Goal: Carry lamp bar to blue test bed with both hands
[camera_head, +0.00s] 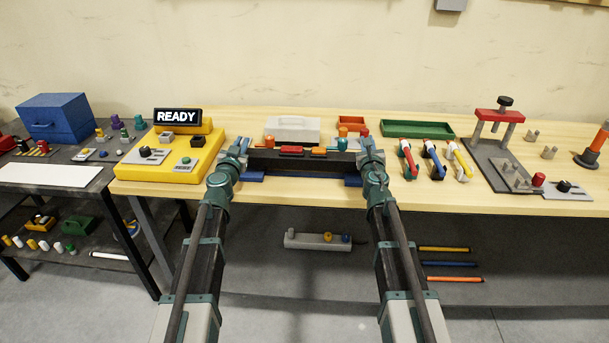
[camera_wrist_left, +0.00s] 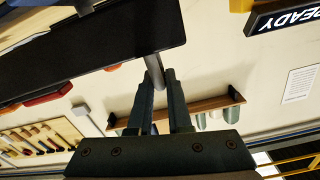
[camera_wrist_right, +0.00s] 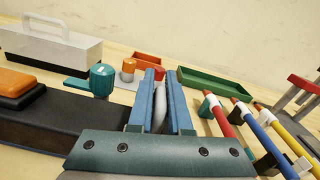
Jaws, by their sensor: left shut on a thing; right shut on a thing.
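The lamp bar (camera_head: 300,162) is a long black bar with red and orange lamps on top, level in the middle of the head view. My left gripper (camera_head: 241,147) is shut on a grey handle at its left end; the left wrist view shows the fingers on this handle (camera_wrist_left: 153,68). My right gripper (camera_head: 366,148) is shut on the handle (camera_wrist_right: 160,108) at its right end. Blue parts of the test bed (camera_head: 253,177) show below both ends of the bar. The bar hides most of the bed, and I cannot tell whether they touch.
A yellow console (camera_head: 170,170) with a READY sign (camera_head: 177,116) stands left on the wooden bench. A grey toolbox (camera_head: 292,131) and green tray (camera_head: 418,129) are behind. Red, blue and yellow-handled tools (camera_head: 432,158) stand close right, before a clamp press (camera_head: 500,120).

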